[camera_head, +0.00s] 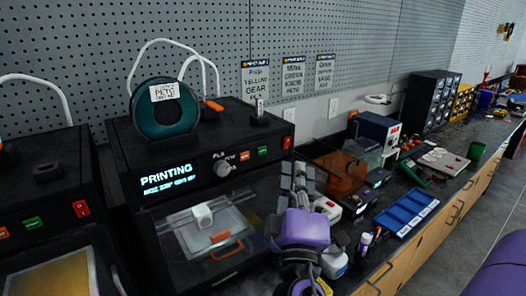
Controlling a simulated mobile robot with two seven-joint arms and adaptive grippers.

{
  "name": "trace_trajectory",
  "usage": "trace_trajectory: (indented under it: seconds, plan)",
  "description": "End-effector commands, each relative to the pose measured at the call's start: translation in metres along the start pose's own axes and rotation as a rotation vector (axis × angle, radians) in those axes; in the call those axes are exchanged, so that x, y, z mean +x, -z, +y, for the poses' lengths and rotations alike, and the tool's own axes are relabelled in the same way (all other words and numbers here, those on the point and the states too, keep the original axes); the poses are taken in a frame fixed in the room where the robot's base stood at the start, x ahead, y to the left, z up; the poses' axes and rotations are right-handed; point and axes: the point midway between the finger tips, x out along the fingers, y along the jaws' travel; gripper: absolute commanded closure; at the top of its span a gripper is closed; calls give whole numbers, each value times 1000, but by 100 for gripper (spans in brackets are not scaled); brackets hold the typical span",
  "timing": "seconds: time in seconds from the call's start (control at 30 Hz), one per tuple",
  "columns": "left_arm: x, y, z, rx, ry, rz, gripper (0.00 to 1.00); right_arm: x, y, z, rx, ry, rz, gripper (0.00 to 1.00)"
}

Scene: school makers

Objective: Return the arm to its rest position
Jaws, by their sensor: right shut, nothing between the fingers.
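My right gripper (295,172) stands in front of the right side of the middle 3D printer (215,130), with its grey fingers pointing up and away. Its purple wrist (300,228) comes up from the bottom of the view. The fingers are close together and hold nothing. I cannot tell from this view whether the gripper touches the printer. My left gripper is not in view.
Another printer (45,190) stands left. Right of my gripper, the bench holds an orange-brown clear box (340,173), a blue tray (407,212), small bottles and a green cup (476,150). Floor shows at right.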

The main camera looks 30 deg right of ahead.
Motion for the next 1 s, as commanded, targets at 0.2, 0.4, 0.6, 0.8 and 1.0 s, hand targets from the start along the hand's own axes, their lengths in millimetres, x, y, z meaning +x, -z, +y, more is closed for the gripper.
trace_trajectory:
  seconds: [0.2, 0.4, 0.6, 0.8, 1.0]
  plan:
    - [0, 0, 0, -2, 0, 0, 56, 0, 0, 0, 0, 0, 0, 100]
    - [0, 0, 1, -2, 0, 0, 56, 0, 0, 0, 0, 0, 0, 100]
    - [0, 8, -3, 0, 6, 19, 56, -11, -20, -20, 44, 73, -49, 100]
    - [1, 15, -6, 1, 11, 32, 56, -85, -99, -104, 222, 419, -299, 100]
    - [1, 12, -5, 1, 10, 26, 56, -207, -160, -174, 335, 811, -596, 100]
